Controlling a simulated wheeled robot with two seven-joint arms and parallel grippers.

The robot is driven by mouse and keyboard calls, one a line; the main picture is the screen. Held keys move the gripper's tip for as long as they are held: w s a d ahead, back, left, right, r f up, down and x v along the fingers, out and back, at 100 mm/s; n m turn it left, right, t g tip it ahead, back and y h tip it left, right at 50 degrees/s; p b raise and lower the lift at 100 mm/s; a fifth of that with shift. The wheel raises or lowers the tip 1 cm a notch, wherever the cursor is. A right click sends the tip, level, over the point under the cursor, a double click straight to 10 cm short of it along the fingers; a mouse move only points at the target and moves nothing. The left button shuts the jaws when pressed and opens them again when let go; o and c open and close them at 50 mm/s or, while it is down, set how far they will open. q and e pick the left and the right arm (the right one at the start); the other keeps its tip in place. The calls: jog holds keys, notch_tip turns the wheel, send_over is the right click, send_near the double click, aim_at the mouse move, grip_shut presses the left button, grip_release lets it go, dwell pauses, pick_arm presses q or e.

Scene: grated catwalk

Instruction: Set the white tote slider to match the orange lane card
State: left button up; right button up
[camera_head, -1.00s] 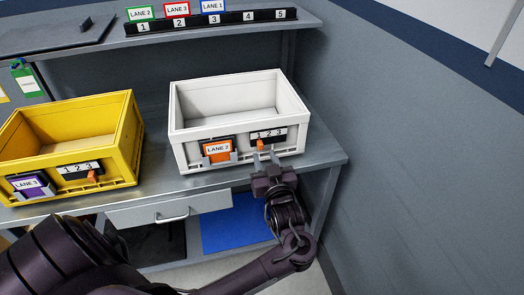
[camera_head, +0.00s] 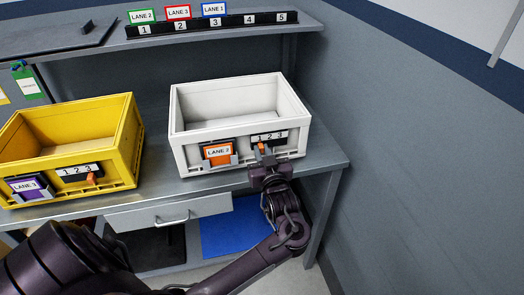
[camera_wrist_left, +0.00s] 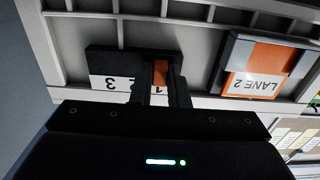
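The white tote (camera_head: 184,150) stands on the bench. An orange card reading LANE 2 (camera_head: 219,153) is in its front holder, and the card shows upside down in the wrist view (camera_wrist_left: 254,70). To its right is a black slider strip marked 1, 2, 3 (camera_head: 280,136). The orange slider knob (camera_head: 261,148) sits at the 1 end; it also shows in the wrist view (camera_wrist_left: 160,72). My left gripper (camera_head: 264,157) is at the knob, one finger on each side. Whether the fingers press on it is unclear. My right gripper is not in view.
A yellow tote (camera_head: 125,150) with a purple LANE 3 card (camera_head: 28,187) stands at left. A shelf behind carries a numbered rack (camera_head: 232,21) with LANE cards above it. A drawer (camera_head: 170,212) is below the bench; a wall is at right.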

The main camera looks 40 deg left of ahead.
pick_arm(q)
jog(key=shift+w+d+f+b, duration=0.1)
jog(key=shift+w+d+b, duration=0.45)
jog(key=shift+w+d, duration=0.5)
dwell(0.7)
dwell(0.3)
jog(key=o, duration=0.6)
jog(key=shift+c, duration=0.2)
jog(key=p+v, duration=0.2)
jog(key=v, duration=0.5)
jog(key=shift+p, duration=0.4)
